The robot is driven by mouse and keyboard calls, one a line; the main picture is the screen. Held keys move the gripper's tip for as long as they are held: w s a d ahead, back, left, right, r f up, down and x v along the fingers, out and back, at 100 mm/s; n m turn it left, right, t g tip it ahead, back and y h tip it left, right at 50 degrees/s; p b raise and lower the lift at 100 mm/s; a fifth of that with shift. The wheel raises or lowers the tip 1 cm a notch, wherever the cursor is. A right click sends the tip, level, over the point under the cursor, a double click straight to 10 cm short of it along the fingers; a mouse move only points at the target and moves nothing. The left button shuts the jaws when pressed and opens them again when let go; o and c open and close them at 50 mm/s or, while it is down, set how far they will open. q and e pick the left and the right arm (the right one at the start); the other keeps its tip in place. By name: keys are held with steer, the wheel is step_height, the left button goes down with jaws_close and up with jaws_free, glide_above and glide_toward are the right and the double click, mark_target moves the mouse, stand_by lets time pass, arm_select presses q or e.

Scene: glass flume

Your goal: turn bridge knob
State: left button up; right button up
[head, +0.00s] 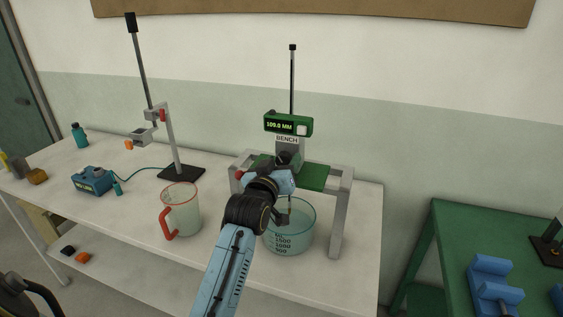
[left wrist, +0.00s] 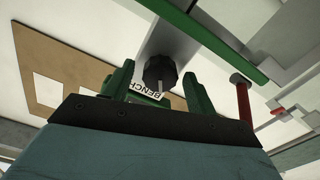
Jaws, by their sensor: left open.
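The bridge (head: 340,205) is a grey frame with a green top plate (head: 313,178), standing over a glass beaker of bluish liquid (head: 290,238). A green readout (head: 288,125) above it shows 109.0 MM, with a BENCH label below. My left gripper (head: 285,160) is at the bridge's middle, under the label. In the left wrist view, the black ribbed knob (left wrist: 160,73) with a pale pointer lies ahead, between the two open green fingers of the gripper (left wrist: 157,86). Contact with the knob cannot be told. In the head view, the gripper hides most of the knob area. My right gripper is out of view.
A jug with a red handle (head: 181,212) stands left of the bridge. Behind it is a stand with a tall rod and clamp (head: 180,172). A blue box (head: 92,181) sits farther left. A green table (head: 450,225) with blue blocks is at right.

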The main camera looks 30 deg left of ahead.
arm_select(q)
steer(key=c, duration=1)
steer(key=m+p, duration=0.2)
steer(key=shift+r+m+p, duration=0.15)
steer(key=shift+m+p, duration=0.65)
steer(key=shift+m, duration=0.6)
steer(key=shift+f, duration=0.2)
steer(key=o, duration=1)
